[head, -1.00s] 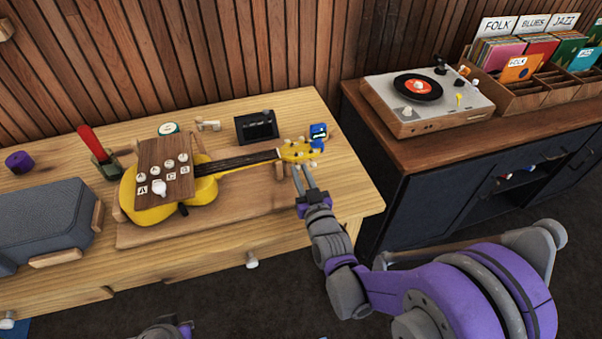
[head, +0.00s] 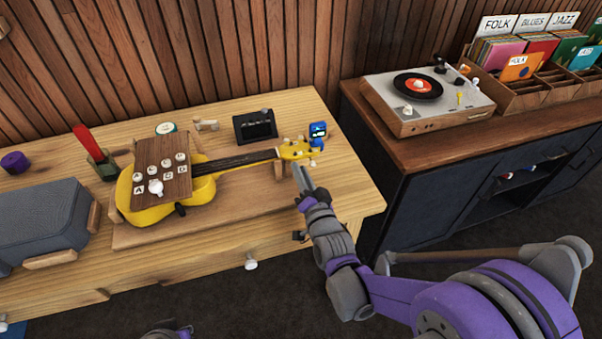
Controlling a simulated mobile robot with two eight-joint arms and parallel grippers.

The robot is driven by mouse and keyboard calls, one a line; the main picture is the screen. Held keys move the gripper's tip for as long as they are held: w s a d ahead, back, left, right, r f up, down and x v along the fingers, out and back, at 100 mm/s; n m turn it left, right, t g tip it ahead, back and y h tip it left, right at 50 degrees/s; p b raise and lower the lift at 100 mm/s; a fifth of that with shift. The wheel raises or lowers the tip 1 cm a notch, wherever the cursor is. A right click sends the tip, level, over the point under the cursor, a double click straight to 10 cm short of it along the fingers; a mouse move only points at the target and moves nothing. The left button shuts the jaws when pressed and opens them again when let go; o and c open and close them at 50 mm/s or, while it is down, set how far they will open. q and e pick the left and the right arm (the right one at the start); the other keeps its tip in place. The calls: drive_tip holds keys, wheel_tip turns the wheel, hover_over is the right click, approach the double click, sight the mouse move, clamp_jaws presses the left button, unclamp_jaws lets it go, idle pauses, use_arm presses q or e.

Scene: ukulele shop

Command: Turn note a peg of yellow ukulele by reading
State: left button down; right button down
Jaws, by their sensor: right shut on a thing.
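The yellow ukulele (head: 203,188) lies on a wooden stand (head: 130,236), its neck pointing right. A brown board (head: 163,175) with white knobs and letter labels covers part of its body; the knob by the A (head: 155,187) looks larger and set lower. A blue clip-on tuner (head: 318,135) sits at the yellow headstock (head: 295,150); its reading is too small to make out. My right gripper (head: 298,169) is at the near side of the headstock, shut on what looks like a tuning peg, mostly hidden by the fingers. My left gripper's fingers do not show.
A black box-shaped device (head: 255,127) stands behind the neck. A red-handled tool in a holder (head: 90,145), a purple roll (head: 15,161) and a grey case (head: 40,220) are at the left. A turntable (head: 428,100) and record crates (head: 535,85) stand on the right cabinet.

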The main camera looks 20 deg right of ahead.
drive_tip(key=shift+m, duration=0.6)
drive_tip(key=c, duration=1)
unclamp_jaws()
drive_tip(key=shift+c, duration=0.2)
drive_tip(key=s, duration=1)
drive_tip(key=shift+s+d, duration=0.2)
drive_tip(key=shift+s, duration=0.2)
